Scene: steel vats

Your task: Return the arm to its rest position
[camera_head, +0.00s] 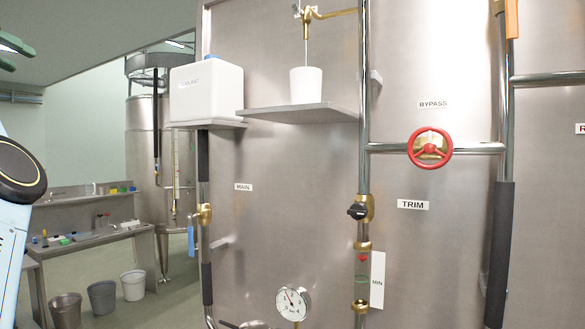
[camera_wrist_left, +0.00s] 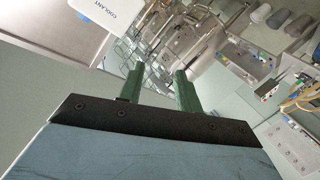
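My left arm comes in at the left edge of the head view, raised beside the steel panel. Its gripper (camera_head: 14,50) shows there only as green fingertips at the top left corner. In the left wrist view the two green fingers of my left gripper (camera_wrist_left: 160,90) stand apart with a gap between them. Nothing is held between them. My right gripper is in neither view.
A white coolant tank (camera_head: 206,92) and a white cup (camera_head: 306,85) stand on shelves on the steel panel. A red handwheel (camera_head: 430,148), black valve knob (camera_head: 357,211) and gauge (camera_head: 293,304) stick out. A bench (camera_head: 95,238) and buckets stand behind left.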

